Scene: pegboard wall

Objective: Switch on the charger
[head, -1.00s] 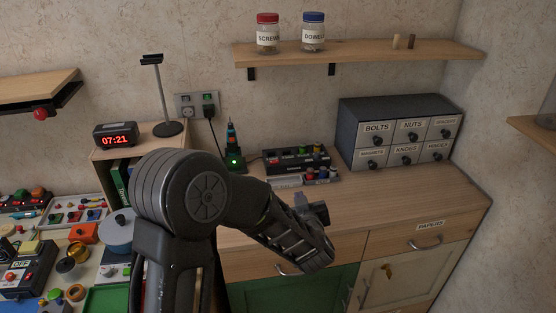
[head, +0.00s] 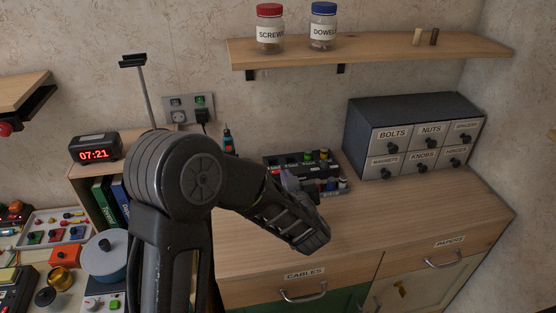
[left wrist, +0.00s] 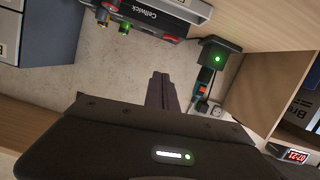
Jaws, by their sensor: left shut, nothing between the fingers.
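A dark unit (head: 271,160) with several coloured tops stands on the counter against the wall. In the left wrist view it is marked Cellwick (left wrist: 147,15). A dark stand with a lit green light (left wrist: 217,59) stands beside it, with a teal and orange screwdriver (left wrist: 204,80); in the head view my arm hides most of the stand. I cannot tell which of the two is the charger. My left gripper (head: 288,181) is partly hidden by its own arm, in front of the dark unit. Its fingers (left wrist: 161,88) are shut, empty and apart from both. My right gripper is out of view.
A wall socket (head: 178,103) with a green switch (head: 200,101) and a black plug is behind. A drawer cabinet (head: 364,122) stands right of the unit, under a shelf (head: 380,48) with jars. A clock (head: 95,148) is at left. The counter's front right is clear.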

